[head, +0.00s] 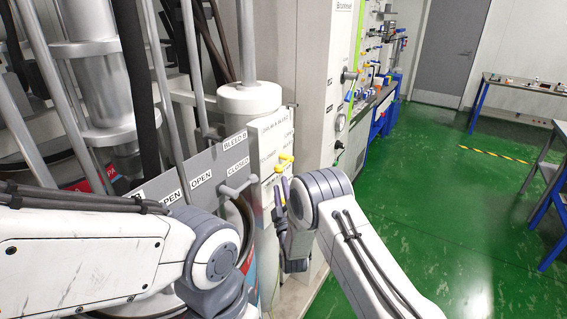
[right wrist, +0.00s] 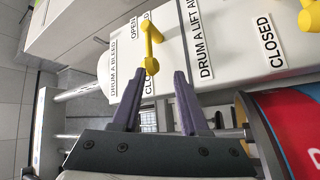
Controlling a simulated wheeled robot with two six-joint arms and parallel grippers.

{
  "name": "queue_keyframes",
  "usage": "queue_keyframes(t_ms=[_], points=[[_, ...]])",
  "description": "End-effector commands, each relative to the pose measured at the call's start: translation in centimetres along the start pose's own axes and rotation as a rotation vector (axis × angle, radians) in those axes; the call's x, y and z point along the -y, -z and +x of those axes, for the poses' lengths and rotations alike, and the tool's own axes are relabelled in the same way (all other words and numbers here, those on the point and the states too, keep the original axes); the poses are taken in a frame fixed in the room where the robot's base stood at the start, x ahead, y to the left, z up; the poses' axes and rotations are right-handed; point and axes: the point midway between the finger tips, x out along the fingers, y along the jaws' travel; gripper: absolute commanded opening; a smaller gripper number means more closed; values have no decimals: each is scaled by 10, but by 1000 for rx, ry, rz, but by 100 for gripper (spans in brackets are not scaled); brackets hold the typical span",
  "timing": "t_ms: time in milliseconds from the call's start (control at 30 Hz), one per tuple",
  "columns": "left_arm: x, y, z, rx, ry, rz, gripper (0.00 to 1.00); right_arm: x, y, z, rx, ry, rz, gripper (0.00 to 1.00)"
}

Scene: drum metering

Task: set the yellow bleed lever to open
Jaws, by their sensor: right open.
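The yellow bleed lever (right wrist: 151,45) sits on a white panel by the label DRUM A BLEED, with OPEN at its upper end and CLOSED at its lower end in the right wrist view. Its rounded end points down toward CLOSED. My right gripper (right wrist: 158,74) is open, its two fingertips just short of the lever, with the lever's end between them in the picture. No contact shows. In the head view a yellow lever (head: 284,159) stands out from the white panel, just above my right gripper (head: 279,190). My left gripper is out of view.
Green floor (head: 450,200) to the right is mostly clear.

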Motion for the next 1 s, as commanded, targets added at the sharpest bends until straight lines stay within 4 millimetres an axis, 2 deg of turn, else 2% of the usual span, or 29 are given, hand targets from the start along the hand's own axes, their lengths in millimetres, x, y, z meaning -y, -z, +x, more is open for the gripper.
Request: queue_keyframes(t_ms=[33,100,267,700,1000], points=[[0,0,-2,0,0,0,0,-1,-9,-5,-6,-41,-32,44],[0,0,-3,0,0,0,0,-4,-14,-10,-17,-86,-65,44],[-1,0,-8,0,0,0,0,-9,-17,-6,-27,-130,-93,44],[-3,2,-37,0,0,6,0,-19,-14,66,-27,-128,-91,44],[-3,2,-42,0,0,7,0,-20,-15,88,-26,-125,-90,44]])
